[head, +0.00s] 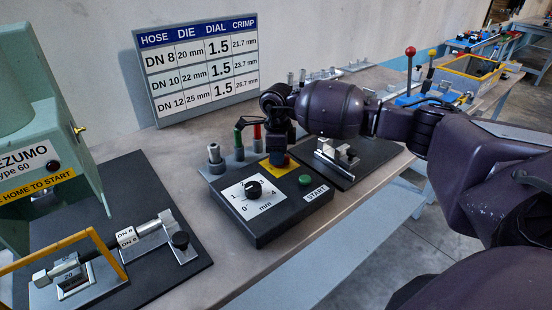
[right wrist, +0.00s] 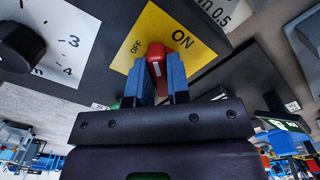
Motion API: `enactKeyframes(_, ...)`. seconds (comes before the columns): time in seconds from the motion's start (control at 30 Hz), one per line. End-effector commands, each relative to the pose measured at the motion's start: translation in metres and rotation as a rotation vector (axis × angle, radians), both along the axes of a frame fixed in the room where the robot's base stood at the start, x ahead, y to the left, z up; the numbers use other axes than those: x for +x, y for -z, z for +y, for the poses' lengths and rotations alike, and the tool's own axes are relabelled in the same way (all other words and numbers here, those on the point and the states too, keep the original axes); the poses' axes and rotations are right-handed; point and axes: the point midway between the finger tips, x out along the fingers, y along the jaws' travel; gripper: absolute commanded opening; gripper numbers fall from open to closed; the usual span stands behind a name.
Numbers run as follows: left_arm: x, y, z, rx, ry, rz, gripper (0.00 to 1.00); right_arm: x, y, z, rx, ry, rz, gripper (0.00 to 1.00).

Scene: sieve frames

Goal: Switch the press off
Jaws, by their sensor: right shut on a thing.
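My right gripper (head: 280,157) is over the yellow switch plate on the control box (head: 272,222) in the head view. In the right wrist view its blue fingers (right wrist: 161,78) are shut on the red switch handle (right wrist: 155,55), one on each side. The yellow plate (right wrist: 205,47) reads OFF on the left of the handle and ON on the right. The handle stands between the two words; I cannot tell which position it is set to. The green press (head: 28,110) stands at the left. My left gripper is not in view.
The box also bears a black dial (head: 253,189) and a green START button (head: 305,181). Upright colored handles (head: 257,134) stand behind it. A metal fixture (head: 335,155) sits close to its right, a hose fixture (head: 125,240) at the left. A chart (head: 200,68) leans behind.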

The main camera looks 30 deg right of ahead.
Motion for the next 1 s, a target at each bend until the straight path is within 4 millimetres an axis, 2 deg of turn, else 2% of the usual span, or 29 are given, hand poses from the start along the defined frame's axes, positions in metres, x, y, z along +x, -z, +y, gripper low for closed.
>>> enactKeyframes(0.03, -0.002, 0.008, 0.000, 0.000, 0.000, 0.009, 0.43, 0.000, 0.003, 0.000, -0.002, -0.045, 0.000, 0.00)
enactKeyframes(0.13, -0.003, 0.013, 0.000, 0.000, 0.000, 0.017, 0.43, 0.000, 0.003, 0.000, -0.001, -0.140, 0.001, 0.00)
enactKeyframes(0.6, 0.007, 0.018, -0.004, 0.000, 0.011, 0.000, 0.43, -0.003, 0.002, 0.001, 0.000, -0.550, 0.001, 0.00)
enactKeyframes(1.0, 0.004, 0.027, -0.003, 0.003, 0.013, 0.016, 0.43, -0.004, 0.000, 0.001, 0.001, -0.733, -0.001, 0.00)
